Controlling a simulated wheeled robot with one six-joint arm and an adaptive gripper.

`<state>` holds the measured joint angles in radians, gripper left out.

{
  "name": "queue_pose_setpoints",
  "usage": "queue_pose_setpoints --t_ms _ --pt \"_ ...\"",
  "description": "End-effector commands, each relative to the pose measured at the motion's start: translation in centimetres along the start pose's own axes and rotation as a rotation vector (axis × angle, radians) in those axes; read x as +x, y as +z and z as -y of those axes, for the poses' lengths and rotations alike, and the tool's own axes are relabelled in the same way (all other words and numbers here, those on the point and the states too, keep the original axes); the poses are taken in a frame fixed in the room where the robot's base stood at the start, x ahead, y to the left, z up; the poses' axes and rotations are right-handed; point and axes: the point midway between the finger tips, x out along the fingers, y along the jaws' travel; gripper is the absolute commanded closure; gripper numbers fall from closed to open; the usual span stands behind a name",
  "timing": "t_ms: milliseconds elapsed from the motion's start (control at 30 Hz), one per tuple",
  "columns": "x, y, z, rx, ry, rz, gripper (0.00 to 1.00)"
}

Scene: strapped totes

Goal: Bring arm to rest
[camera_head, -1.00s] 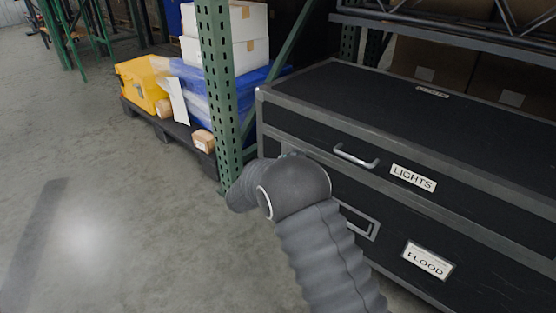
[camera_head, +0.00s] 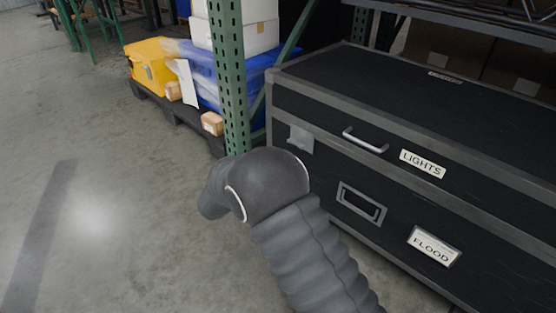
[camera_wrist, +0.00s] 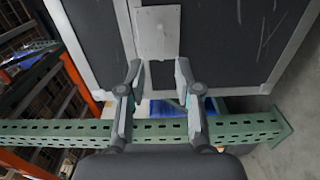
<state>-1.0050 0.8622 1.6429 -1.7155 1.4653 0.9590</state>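My gripper (camera_wrist: 158,78) shows in the wrist view with its two fingers apart and nothing between them. Beyond the fingers are a dark case face with a pale metal plate and a green perforated rack post. In the head view my ribbed grey arm rises from the bottom, bent at a rounded joint. The gripper itself is hidden there behind the arm. The arm is in front of the black case (camera_head: 300,105) labelled LIGHTS and FLOOD, near its left end. I cannot tell the exact gap to the case.
A green rack post (camera_head: 231,80) stands at the case's left corner. Behind it, a dark pallet (camera_head: 181,117) carries a yellow tote (camera_head: 150,68), a wrapped blue load (camera_head: 204,76) and white boxes (camera_head: 248,37). The concrete floor at left is clear.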

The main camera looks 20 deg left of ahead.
Motion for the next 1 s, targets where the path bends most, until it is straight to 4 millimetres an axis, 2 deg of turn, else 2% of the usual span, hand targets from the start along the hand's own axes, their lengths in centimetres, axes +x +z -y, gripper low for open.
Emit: queue_pose_setpoints --t_ms 500,567,633,800,900,1000 --pt "0.0 0.0 0.0 -0.024 -0.001 -0.001 0.67" --pt "0.0 -0.1 0.2 -0.06 -0.01 -0.006 0.67" --pt "0.0 0.3 1.3 -0.121 -0.055 0.007 0.67" --pt "-1.1 4.5 6.4 -0.305 -0.249 0.088 0.67" --pt "-2.2 7.4 7.6 -0.37 -0.368 0.135 0.67" --pt "-2.8 10.7 7.4 -0.403 -0.494 0.192 0.67"
